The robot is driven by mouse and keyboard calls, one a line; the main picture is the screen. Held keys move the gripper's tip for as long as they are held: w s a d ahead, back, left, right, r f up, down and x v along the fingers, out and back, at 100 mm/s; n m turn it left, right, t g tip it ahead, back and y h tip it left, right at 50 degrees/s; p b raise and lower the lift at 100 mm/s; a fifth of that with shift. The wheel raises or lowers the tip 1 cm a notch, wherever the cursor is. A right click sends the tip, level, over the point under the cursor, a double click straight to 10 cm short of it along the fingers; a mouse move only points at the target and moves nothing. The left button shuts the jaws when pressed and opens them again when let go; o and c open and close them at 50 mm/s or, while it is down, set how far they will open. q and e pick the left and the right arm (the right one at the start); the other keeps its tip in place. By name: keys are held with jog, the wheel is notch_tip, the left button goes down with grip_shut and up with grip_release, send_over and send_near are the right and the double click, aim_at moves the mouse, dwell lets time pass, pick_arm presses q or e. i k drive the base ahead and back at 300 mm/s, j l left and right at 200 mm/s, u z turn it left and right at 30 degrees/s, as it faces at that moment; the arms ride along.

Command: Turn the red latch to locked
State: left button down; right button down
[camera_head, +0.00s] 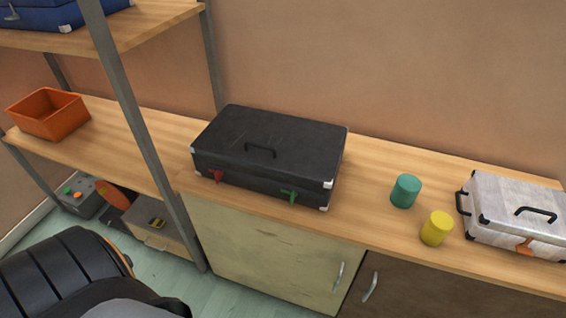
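A black case (265,135) with pale metal corners lies closed on the wooden counter. The red latch (215,176) sits on its front face near the left end. The green latch (289,195) sits on the same face near the right end. Both latches are small here, and I cannot tell from their shape whether they are locked. The case's black handle (260,150) is between them, on the top. Neither gripper shows in the head view.
Right of the case stand a teal cylinder (405,190), a yellow cylinder (436,228) and a silver case (515,212). A metal-post shelf at left holds an orange bin (47,113). The counter (365,205) is clear just right of the black case.

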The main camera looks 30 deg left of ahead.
aim_at(218, 173)
jog(key=u, duration=1.05)
jog(key=k+j, duration=0.1)
jog(key=j+z, duration=0.05)
jog(key=j, duration=0.05)
